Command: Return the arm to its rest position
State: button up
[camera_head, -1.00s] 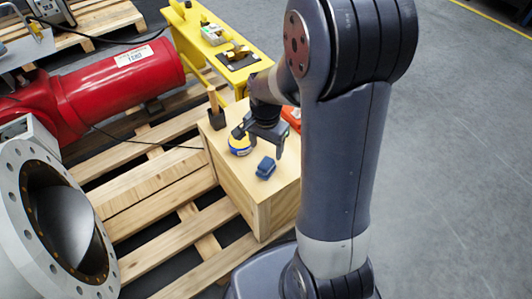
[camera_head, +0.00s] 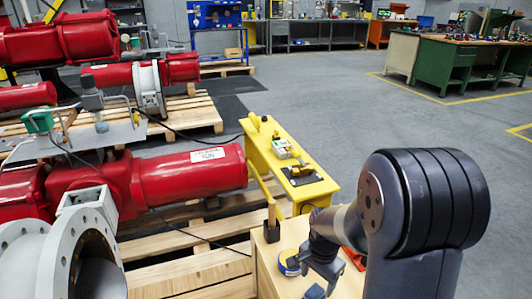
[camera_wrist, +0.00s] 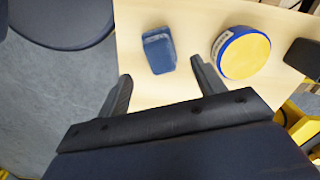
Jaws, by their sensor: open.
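My arm (camera_head: 415,215) rises at the right of the head view and bends down to the left over a light wooden box. My gripper (camera_head: 322,281) hangs above the box top; its fingertips are hard to make out there. In the wrist view my gripper (camera_wrist: 162,78) shows two dark fingers spread apart with nothing between them. A blue block (camera_wrist: 159,50) lies on the wooden top just beyond the fingers, apart from them. A round yellow and blue tin (camera_wrist: 243,54) lies to the right of the right finger.
The wooden box (camera_head: 268,266) stands beside a pallet (camera_head: 190,276). A dark holder with a wooden handle (camera_head: 271,226) stands on it. A yellow bench (camera_head: 262,160) is behind. Red valve actuators (camera_head: 190,178) fill the left. Open grey floor (camera_head: 340,120) lies beyond.

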aim_at(315, 291)
notch_tip(315, 291, down, 7)
jog(key=shift+f+b, duration=0.2)
jog(key=shift+b, duration=0.7)
notch_tip(315, 291, up, 3)
jog(key=shift+f+p, duration=0.15)
jog(key=shift+p, duration=0.4)
jog(key=shift+r, duration=0.7)
